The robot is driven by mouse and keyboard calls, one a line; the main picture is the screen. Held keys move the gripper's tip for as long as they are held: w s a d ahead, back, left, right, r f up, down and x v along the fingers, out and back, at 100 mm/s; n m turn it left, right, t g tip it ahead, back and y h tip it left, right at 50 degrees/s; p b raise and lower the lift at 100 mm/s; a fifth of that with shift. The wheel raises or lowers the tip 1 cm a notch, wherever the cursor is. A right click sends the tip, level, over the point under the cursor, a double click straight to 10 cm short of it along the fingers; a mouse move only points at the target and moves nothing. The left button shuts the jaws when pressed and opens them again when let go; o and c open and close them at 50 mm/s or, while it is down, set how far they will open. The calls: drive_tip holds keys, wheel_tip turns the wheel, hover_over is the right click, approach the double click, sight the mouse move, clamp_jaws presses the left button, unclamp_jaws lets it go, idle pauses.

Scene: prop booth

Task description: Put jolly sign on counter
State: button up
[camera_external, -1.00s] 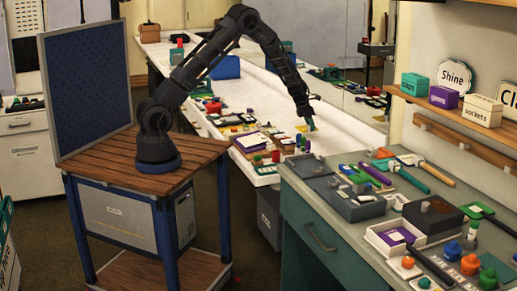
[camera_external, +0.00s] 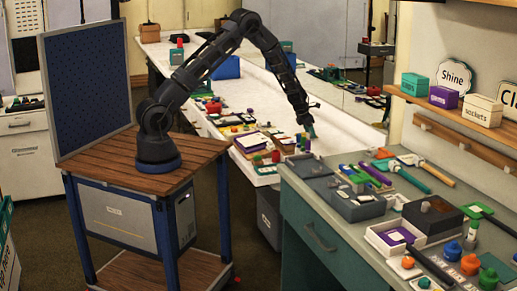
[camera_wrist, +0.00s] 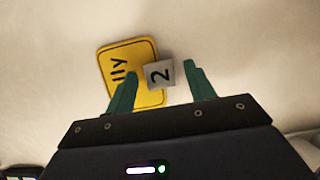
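A yellow sign with a black border (camera_wrist: 112,60) lies on the white surface in the wrist view. In the external view my gripper (camera_external: 311,131) points down, low over the white table; I cannot make out the sign there. The grey-topped counter (camera_external: 345,232) stands at the front right.
The white table (camera_external: 345,138) carries many small items left of my gripper. The counter holds grey boxes (camera_external: 360,207), tools (camera_external: 410,180) and knobbed pieces (camera_external: 470,264); its front-left strip is bare. A wooden shelf (camera_external: 460,129) hangs above the counter's right side.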

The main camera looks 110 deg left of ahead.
drive_tip(key=v, duration=1.2)
drive_tip(key=shift+r, duration=0.1)
